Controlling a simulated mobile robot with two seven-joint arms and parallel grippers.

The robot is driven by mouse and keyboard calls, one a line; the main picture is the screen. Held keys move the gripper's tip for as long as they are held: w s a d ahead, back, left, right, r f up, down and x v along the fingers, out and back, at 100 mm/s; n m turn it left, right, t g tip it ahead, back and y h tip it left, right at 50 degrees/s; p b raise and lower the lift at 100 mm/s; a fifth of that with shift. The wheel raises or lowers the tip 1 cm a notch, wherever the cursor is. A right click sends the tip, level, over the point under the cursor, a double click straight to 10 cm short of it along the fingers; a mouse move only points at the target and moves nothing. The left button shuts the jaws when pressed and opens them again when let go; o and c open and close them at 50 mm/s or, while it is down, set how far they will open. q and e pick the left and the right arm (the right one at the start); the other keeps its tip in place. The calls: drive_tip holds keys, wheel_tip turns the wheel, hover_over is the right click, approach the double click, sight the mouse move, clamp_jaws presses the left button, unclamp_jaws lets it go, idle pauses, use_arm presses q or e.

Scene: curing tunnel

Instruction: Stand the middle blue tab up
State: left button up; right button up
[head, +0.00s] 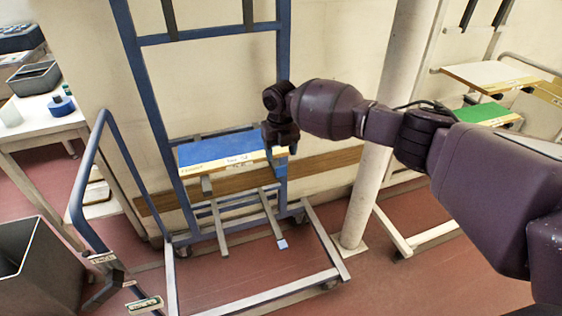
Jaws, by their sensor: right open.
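A blue flat panel (220,147) with a pale, labelled front edge lies roughly level across the blue-framed rack (135,75). I cannot read its labels well enough to tell whether it is the middle blue tab. My right gripper (281,151) points down at the panel's right end and is open. I cannot tell whether its fingers touch the panel, as the gripper covers that corner. A small light-blue tip (282,244) sits at the end of a grey bar lower on the rack. My left gripper is not in view.
The rack has a wheeled base frame (325,275) and grey bars below the panel. A pale post (372,150) stands just right of it. A grey bin (38,265) and a white table (40,125) stand left. Another rack with a green shelf (485,113) stands right.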

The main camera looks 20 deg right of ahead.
wheel_tip(320, 180, up, 5)
drive_tip(key=shift+f, duration=0.15)
idle(0.9)
